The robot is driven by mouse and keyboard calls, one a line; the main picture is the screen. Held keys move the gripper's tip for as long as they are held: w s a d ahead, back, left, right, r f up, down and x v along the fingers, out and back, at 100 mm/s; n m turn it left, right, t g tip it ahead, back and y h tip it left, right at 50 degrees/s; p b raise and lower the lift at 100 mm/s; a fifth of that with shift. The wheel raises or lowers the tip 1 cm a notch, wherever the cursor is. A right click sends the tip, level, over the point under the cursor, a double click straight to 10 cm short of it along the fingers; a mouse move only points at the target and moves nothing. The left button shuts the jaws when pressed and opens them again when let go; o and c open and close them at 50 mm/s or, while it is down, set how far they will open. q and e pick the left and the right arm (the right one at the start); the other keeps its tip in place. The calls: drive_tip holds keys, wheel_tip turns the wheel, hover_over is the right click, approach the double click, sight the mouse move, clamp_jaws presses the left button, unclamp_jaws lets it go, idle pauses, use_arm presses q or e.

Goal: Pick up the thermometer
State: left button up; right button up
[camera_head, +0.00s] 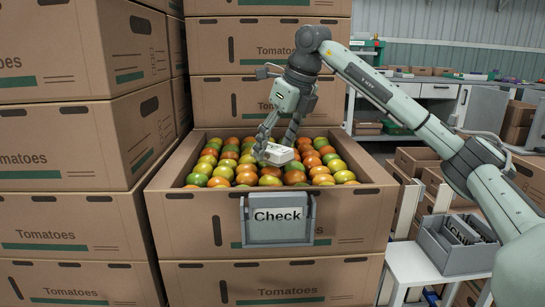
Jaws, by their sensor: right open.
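A small white, box-shaped device, which looks like the thermometer (278,154), lies on top of the tomatoes in the open cardboard box (360,211). My right gripper (274,146) points down over the device with its fingers open. One finger is at the device's left end and the other is behind it. I cannot tell whether the fingers touch it. My left gripper is out of view.
A grey holder with a "Check" card (278,216) hangs on the box front. Stacked tomato boxes (70,150) rise at left, with more (262,45) behind. A grey bin of cards (455,243) stands on a white table (412,264) at right.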

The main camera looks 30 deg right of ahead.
drive_tip(key=shift+f, duration=0.1)
drive_tip(key=shift+w, duration=0.1)
drive_tip(key=c, duration=1.3)
